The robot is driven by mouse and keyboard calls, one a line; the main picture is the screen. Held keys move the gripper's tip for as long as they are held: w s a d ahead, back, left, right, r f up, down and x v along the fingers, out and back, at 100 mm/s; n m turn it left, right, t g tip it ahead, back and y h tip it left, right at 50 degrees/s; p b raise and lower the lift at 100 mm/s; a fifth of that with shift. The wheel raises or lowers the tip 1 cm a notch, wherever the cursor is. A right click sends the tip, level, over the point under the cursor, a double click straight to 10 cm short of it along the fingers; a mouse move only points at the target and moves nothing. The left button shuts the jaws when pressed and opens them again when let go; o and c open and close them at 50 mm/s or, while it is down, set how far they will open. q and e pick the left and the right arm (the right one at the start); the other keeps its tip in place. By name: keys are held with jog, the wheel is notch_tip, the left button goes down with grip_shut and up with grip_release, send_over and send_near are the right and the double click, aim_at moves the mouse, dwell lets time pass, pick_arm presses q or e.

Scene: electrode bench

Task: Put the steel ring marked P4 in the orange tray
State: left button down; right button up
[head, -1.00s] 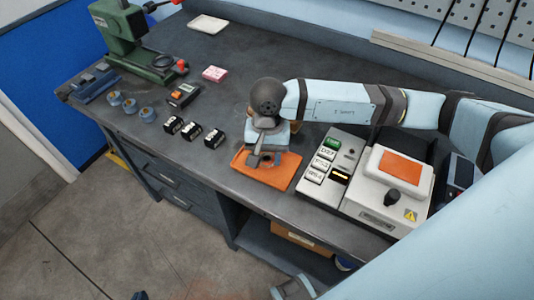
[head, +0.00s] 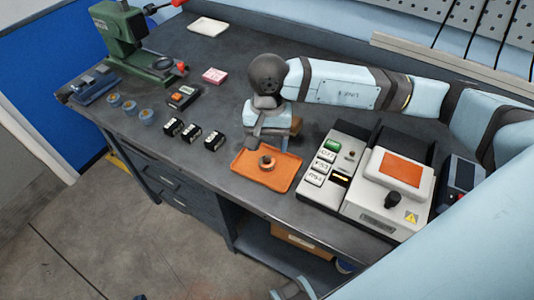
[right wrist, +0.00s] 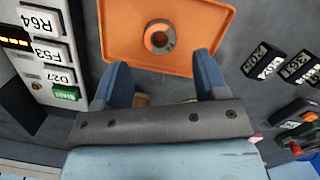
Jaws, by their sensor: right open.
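The orange tray (head: 246,172) lies flat near the bench's front edge; it also shows in the right wrist view (right wrist: 118,45). One ring (head: 266,162) lies inside it, near the middle, grey with orange-brown tones in the right wrist view (right wrist: 160,37).
A device with labelled keys (head: 322,165) and an orange screen (head: 402,168) stands right of the tray. Three black labelled blocks (head: 190,132) stand to its left. Three blue round pieces (head: 130,107) and a green press (head: 120,30) are further left.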

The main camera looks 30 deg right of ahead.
notch_tip(320, 180, up, 7)
jog(key=shift+w+d, duration=0.3)
jog(key=shift+w, duration=0.15)
